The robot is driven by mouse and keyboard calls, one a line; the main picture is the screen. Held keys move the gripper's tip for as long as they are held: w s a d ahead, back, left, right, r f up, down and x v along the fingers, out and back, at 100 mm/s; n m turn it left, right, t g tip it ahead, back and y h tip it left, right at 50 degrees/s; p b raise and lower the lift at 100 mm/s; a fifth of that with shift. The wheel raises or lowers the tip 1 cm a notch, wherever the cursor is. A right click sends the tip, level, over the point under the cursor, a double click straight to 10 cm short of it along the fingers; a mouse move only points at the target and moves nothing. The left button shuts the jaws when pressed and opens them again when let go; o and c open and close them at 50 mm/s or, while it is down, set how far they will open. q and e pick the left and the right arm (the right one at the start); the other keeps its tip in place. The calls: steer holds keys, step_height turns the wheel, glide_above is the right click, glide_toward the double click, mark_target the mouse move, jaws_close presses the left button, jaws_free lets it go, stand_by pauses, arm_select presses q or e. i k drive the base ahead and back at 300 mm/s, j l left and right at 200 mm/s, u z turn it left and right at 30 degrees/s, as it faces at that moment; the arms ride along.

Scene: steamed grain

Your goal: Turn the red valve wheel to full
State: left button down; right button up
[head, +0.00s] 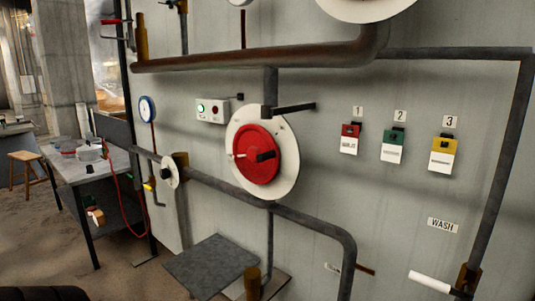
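The red valve wheel (250,171) is a round red disc in the middle of the head view, mounted on the grey wall. A dark hub (266,156) stands out from its centre, and a short pale peg points left from it. A larger white round plate (283,181) sits behind the wheel. Any markings on the plate are too small to read. Neither of my grippers is in view, and nothing touches the wheel.
Rusty pipes (240,56) run above and below the wheel. A control box (211,110) with a lit green light is at its upper left. Numbered red, green and yellow tags (394,147) hang right. A table (96,170) with bowls stands left. A white-handled lever (430,282) is lower right.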

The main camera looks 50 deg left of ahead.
mark_target(256, 154)
steer(key=u, duration=1.3)
